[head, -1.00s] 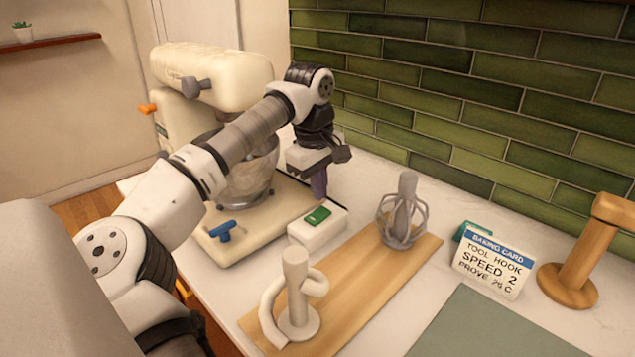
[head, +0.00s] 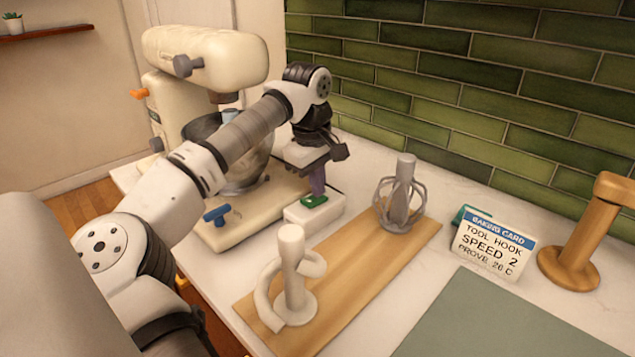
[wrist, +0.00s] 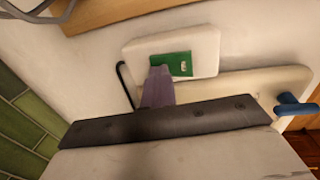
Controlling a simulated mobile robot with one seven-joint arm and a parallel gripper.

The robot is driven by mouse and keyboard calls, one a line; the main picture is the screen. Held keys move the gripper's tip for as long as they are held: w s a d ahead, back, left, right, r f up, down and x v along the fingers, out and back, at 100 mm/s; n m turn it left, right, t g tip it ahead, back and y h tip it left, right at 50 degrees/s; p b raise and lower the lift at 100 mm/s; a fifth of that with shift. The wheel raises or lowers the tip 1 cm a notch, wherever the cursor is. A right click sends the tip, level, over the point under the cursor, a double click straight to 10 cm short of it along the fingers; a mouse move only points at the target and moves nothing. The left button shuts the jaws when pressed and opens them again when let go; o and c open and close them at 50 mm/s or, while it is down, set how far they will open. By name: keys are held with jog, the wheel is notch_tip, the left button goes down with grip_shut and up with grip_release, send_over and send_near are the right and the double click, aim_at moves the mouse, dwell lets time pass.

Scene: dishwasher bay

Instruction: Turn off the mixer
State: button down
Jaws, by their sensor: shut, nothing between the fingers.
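The cream stand mixer (head: 205,55) stands at the back left with a metal bowl (head: 245,172) under its head, partly hidden by my arm. A white switch box (head: 322,215) with a green switch (head: 308,203) sits beside the mixer's base. My gripper (head: 317,193) is shut and empty, pointing down with its fingertips at the green switch. In the wrist view, the fingertips (wrist: 160,74) overlap one side of the green switch (wrist: 182,65) and appear to touch it. The bowl's contents cannot be made out.
A blue knob (head: 216,214) is on the mixer's base. A wooden board (head: 350,270) holds a dough hook (head: 291,275) and a whisk (head: 398,200). A baking card (head: 490,246) and a wooden stand (head: 580,245) are at the right. A green mat (head: 490,325) lies clear in front.

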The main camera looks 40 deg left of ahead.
jog(key=shift+s+f, duration=0.15)
jog(key=shift+s+r, duration=0.2)
jog(key=shift+s, duration=0.45)
jog(key=shift+r, duration=0.1)
